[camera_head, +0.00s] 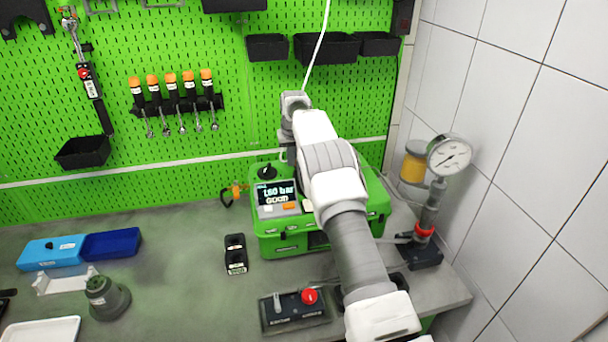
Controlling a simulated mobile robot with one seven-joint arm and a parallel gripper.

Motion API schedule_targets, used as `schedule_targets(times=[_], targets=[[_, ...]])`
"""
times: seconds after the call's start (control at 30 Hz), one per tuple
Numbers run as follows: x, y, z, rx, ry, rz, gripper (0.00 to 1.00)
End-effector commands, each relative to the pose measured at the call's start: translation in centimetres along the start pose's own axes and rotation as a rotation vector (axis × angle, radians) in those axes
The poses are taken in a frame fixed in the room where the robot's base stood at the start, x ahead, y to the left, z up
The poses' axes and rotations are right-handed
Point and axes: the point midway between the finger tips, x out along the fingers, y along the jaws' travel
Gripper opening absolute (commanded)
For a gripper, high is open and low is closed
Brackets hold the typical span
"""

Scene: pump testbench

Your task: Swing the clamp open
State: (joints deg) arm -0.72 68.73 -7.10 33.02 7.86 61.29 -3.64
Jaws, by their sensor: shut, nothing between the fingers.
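My arm reaches up from the lower right, over the green pump tester (285,238), and bends down at its far end. Only a little of my gripper (291,152) shows, behind the wrist at the back of the tester. It is shut with nothing held; its fingertips are mostly hidden by my arm. I cannot clearly make out the clamp; the part of the tester under my arm is covered. The tester's display (276,192) reads 1.60 bar and GOOD. A black knob (266,172) sits on its top left.
A pressure gauge (449,155) on a stand is at the right, near the tiled wall. A control box (293,311) with a red button stands in front. A black two-part block (235,254) and blue box (52,252) lie left. The pegboard (190,60) closes the back.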

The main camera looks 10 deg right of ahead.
Motion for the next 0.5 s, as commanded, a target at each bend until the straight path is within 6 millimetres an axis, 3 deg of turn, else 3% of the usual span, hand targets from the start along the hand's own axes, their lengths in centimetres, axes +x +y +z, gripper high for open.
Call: schedule_targets(times=[0.5], targets=[[-0.2, 0.26, -0.3, 0.0, 0.0, 0.0, 0.0]])
